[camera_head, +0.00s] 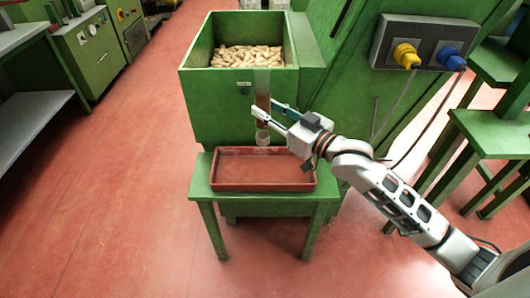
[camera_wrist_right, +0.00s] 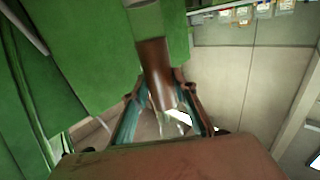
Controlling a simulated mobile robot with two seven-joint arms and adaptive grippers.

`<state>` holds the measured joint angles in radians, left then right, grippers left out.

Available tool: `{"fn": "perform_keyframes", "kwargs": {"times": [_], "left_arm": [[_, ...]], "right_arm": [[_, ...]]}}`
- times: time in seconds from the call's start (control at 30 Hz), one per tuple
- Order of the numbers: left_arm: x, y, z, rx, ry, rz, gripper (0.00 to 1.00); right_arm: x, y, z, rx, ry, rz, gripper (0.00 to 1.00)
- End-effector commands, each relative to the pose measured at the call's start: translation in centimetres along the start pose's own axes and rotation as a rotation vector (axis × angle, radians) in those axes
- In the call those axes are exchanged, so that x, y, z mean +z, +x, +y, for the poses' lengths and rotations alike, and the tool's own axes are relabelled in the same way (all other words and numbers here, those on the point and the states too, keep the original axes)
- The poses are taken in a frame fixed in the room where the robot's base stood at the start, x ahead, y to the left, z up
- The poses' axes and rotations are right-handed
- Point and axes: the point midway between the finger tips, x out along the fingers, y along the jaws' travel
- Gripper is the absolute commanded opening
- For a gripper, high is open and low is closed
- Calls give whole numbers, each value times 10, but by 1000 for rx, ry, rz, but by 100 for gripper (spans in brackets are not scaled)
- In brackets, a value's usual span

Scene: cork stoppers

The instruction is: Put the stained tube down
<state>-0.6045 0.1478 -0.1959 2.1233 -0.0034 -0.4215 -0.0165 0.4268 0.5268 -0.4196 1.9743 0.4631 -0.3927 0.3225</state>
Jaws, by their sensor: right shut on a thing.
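The stained tube (camera_head: 262,101) is upright in the head view, brown along its middle with a paler lower end. It is in front of the green bin's front wall and above the back edge of the reddish tray. My right gripper (camera_head: 265,108) is shut on it from the right side. My left gripper is not in view.
The shallow reddish tray (camera_head: 265,186) looks empty on a small green table (camera_head: 202,183). Behind it is the green bin (camera_head: 225,107) full of corks (camera_head: 246,57). A socket box (camera_head: 425,42) with yellow and blue plugs is at right. Red floor is clear at left.

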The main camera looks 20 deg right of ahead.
Motion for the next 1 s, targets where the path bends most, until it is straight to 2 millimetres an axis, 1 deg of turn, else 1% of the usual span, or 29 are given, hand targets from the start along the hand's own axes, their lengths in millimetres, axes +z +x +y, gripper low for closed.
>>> {"fn": "perform_keyframes", "kwargs": {"times": [0.03,0.1,0.23,0.33,0.47,0.53,0.57,0.7,0.8,0.9,1.0], "left_arm": [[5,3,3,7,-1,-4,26],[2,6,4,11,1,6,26],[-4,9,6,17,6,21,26],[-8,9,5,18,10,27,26],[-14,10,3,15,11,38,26],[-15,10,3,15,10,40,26],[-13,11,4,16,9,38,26],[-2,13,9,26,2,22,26],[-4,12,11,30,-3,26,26],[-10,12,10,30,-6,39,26],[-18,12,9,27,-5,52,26]], "right_arm": [[24,0,0,0,8,-12,6],[42,0,-1,0,7,-13,6],[68,-1,-1,0,7,-10,6],[79,0,-1,0,4,-6,6],[83,0,0,0,1,-2,6],[89,0,0,0,2,-2,6],[94,0,0,0,2,-3,6],[123,-1,-1,0,5,-10,6],[137,-1,-1,0,5,-9,6],[141,0,-1,0,3,-4,6],[139,0,0,0,0,1,6]]}}
